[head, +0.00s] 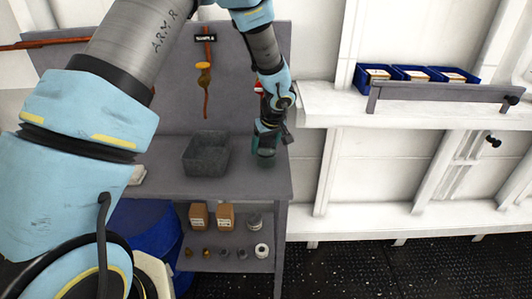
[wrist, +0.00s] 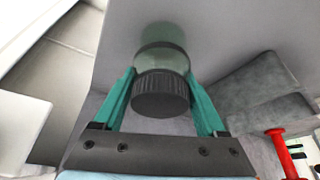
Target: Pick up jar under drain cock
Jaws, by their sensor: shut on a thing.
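The jar (wrist: 162,59) has a clear greenish glass body and a dark ribbed lid (wrist: 160,95). In the wrist view it sits between the two teal fingers of my gripper (wrist: 161,88), which are shut on it. Its base is close to the grey bench top; I cannot tell whether it touches. In the head view my gripper (head: 266,155) points down over the right end of the bench (head: 265,183), and the jar is hard to tell from the fingers. A red part (head: 258,88) shows behind my arm; I cannot tell whether it is the drain cock.
A dark grey open bin (head: 206,155) stands left of my gripper on the bench, below an orange pipe with a yellow fitting (head: 204,73) on the back panel. Small boxes (head: 212,216) and fittings fill the shelf below. A ledge with blue bins (head: 410,75) is at right.

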